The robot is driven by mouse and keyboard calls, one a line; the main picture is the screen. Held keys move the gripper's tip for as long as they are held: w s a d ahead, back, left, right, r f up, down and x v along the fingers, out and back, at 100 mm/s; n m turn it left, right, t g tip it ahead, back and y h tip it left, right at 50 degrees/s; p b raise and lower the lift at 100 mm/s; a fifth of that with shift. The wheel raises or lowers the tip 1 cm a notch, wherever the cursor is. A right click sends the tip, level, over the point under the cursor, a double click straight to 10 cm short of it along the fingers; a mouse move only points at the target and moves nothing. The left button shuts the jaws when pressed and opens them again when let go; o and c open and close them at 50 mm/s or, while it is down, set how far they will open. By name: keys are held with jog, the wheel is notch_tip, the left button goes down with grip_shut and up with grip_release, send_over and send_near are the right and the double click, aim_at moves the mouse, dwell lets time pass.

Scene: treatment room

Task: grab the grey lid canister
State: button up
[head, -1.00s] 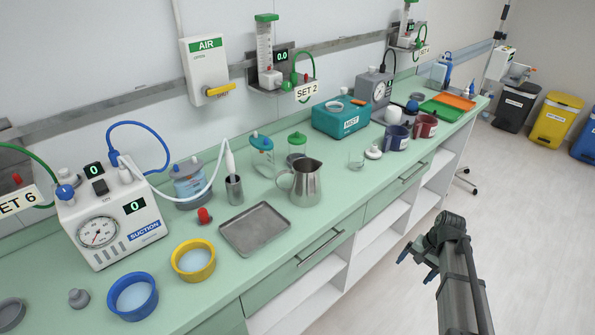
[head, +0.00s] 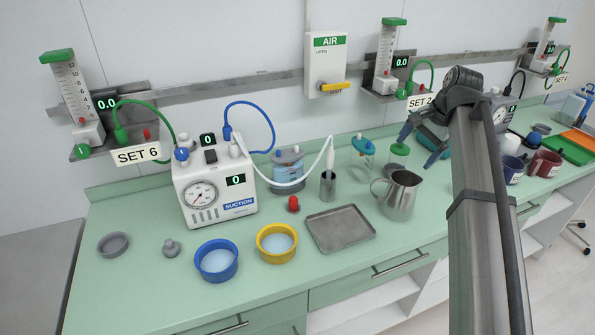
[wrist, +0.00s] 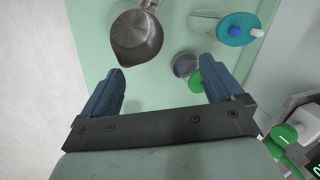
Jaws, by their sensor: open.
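The grey lid canister (head: 288,174) stands upright on the green counter (head: 130,275), just right of the suction unit, in the head view. It has a clear body with blue contents and a flat grey lid with a small blue fitting. The white hose passes in front of it. I cannot find it in the wrist view. My gripper (head: 418,152) is open and empty, above the counter, well to the canister's right, near the steel pitcher. In the wrist view its blue fingers (wrist: 163,75) are spread apart.
The suction unit (head: 213,192), a steel holder with a wand (head: 328,186), a red-capped item (head: 293,204) and a metal tray (head: 340,229) surround the canister. The steel pitcher (head: 401,195), teal-lidded canister (head: 363,148) and green-lidded jar (head: 399,152) stand between it and my gripper.

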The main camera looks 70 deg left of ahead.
jog(key=s+a+r+h, duration=0.2)
jog(key=s+a+r, duration=0.1)
jog(key=s+a, duration=0.95)
jog(key=m+t+h, duration=0.1)
jog(key=m, duration=0.1)
send_near(287, 154)
jog(key=f, duration=1.2)
jog(key=shift+a+f, duration=0.2)
jog(key=shift+f, duration=0.2)
jog(key=c, duration=1.2)
